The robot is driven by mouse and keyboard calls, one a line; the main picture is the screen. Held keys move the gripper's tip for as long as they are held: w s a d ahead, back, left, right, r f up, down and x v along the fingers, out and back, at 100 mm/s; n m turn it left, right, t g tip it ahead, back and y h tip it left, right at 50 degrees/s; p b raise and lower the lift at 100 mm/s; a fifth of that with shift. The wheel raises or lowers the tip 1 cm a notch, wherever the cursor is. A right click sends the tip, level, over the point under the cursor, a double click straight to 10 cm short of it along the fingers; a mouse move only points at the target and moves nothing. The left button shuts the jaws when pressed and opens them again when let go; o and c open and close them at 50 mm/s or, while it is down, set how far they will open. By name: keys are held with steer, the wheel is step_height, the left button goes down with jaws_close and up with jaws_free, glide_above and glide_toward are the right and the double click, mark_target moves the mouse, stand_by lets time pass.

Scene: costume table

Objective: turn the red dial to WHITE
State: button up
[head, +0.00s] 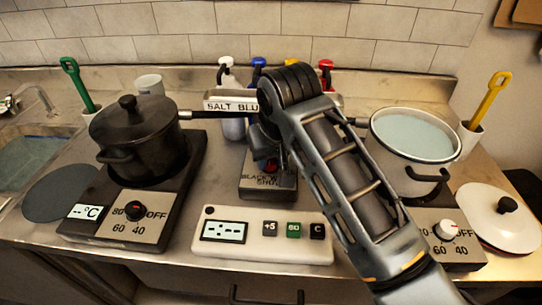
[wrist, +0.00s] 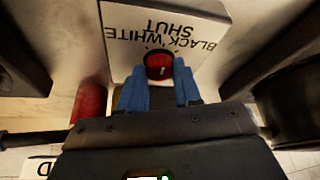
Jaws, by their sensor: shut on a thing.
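The red dial (wrist: 158,64) sits on the face of a dark box with a pale label plate (wrist: 185,22) reading BLACK, WHITE and SHUT. In the wrist view the lettering is upside down, with WHITE on the left, BLACK on the right and SHUT between them. My gripper (wrist: 158,82) has its two blue fingers shut on the dial, one on each side. In the head view my arm covers most of the dial (head: 268,166), and the box (head: 255,188) shows below it. I cannot tell which word the dial's pointer faces.
A dark lidded pot (head: 140,150) stands on the left hotplate, and a pale-filled pot (head: 405,165) on the right one. A control panel (head: 265,250) lies in front. Pump bottles (head: 230,128) stand behind the box. A white lid (head: 500,225) lies far right.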

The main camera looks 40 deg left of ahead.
steer(key=n+g+p, duration=0.1)
steer(key=n, duration=0.2)
steer(key=shift+w+r+n+g+p, duration=0.1)
steer(key=shift+n+g+p, duration=0.2)
steer(key=shift+n, duration=0.1)
steer(key=shift+w+n+g+y, duration=0.15)
steer(key=shift+n+g, duration=0.3)
steer(key=shift+n, duration=0.8)
steer(key=shift+w+n+g+y, duration=0.1)
steer(key=shift+n+g+y, duration=0.25)
steer(key=shift+n, duration=0.9)
steer(key=o, duration=1)
steer(key=shift+o, duration=0.2)
steer(key=b+v, duration=0.1)
steer(key=v, duration=0.6)
steer(key=shift+r+b, duration=0.3)
steer(key=shift+r, duration=0.05)
steer(key=shift+d, duration=0.15)
